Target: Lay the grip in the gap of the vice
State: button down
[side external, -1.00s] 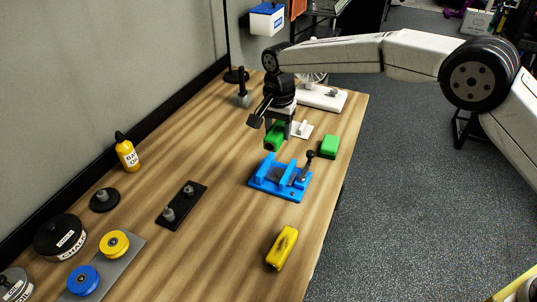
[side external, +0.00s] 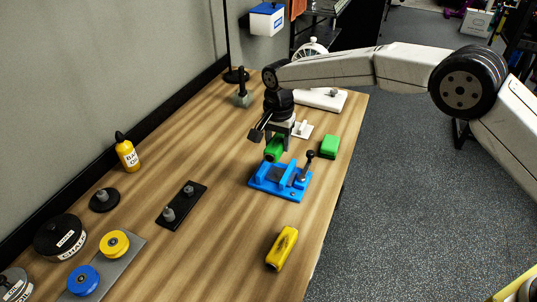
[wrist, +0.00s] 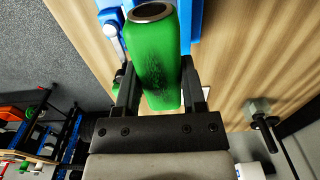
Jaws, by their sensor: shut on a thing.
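The grip (side external: 274,149) is a green, roughly cylindrical piece with a metal-rimmed hole in its end. It also shows in the wrist view (wrist: 157,55), between the two fingers. My gripper (wrist: 160,70) is shut on it, with the holed end pointing away from the wrist. The blue vice (side external: 268,186) stands on the table with upright jaws, a gap between them and a black-knobbed lever. In the side view the grip is just behind the vice and appears above the table. In the wrist view the grip hides part of the vice (wrist: 189,25).
A green block (side external: 329,147) lies right of the vice and a yellow piece (side external: 283,247) lies in front of it. A black plate with two pegs (side external: 184,207) is to the left. A small white stand (side external: 302,129) is behind. Table between these is clear.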

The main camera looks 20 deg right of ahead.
jog(key=shift+f, duration=1.7)
jog(key=shift+f, duration=1.7)
jog(key=shift+c, duration=0.5)
grip_release()
jog(key=shift+r, duration=3.95)
jog(key=shift+d, duration=0.1)
